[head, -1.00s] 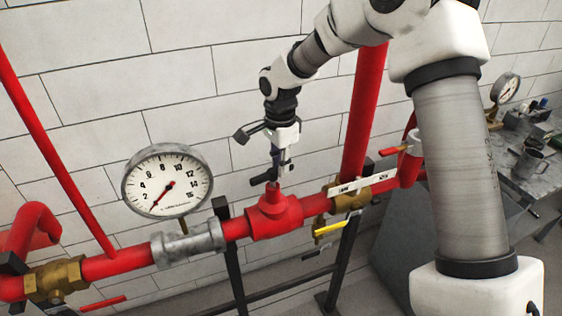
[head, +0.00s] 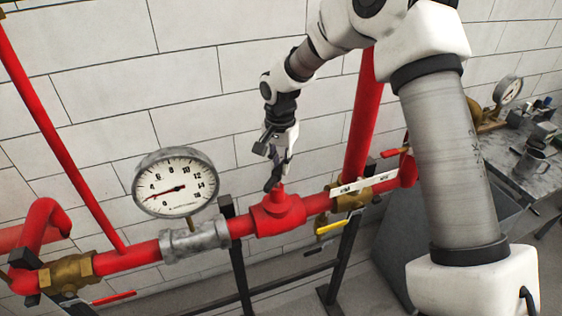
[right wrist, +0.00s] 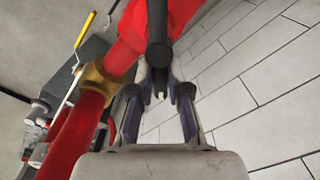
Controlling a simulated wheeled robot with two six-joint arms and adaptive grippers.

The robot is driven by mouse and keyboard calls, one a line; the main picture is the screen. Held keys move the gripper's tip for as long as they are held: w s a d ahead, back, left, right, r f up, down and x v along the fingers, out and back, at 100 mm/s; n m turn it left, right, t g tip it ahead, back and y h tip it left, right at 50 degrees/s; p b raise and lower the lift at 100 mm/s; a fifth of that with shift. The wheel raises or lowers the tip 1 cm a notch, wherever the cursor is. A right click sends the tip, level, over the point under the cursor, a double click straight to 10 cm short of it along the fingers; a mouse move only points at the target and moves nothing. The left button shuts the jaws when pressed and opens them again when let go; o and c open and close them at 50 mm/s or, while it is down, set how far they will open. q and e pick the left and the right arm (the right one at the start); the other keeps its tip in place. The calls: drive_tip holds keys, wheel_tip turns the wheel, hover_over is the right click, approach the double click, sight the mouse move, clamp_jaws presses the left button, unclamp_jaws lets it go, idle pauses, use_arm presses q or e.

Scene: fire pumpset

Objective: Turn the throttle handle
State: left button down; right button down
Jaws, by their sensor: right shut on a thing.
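A dark handle (right wrist: 159,50) sits on top of the red tee fitting (head: 277,214) in the pipe line, and I take it to be the throttle handle. In the head view it is small and partly covered by my fingers. My right gripper (head: 276,172) comes down from above onto the handle. In the right wrist view the fingers of this gripper (right wrist: 160,95) are closed around the handle's near end. My left gripper is not in view.
A round pressure gauge (head: 175,184) stands on the pipe left of the tee, its needle pointing left. A yellow lever (head: 338,224) and a white tag (head: 364,184) are right of the tee. A brick wall is behind. A cluttered workbench (head: 520,165) is at right.

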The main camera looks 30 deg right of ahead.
sight(280, 167)
drive_tip(key=shift+f, duration=0.1)
drive_tip(key=c, duration=1.1)
unclamp_jaws()
wheel_tip(280, 167, up, 12)
drive_tip(key=shift+w+r, duration=0.1)
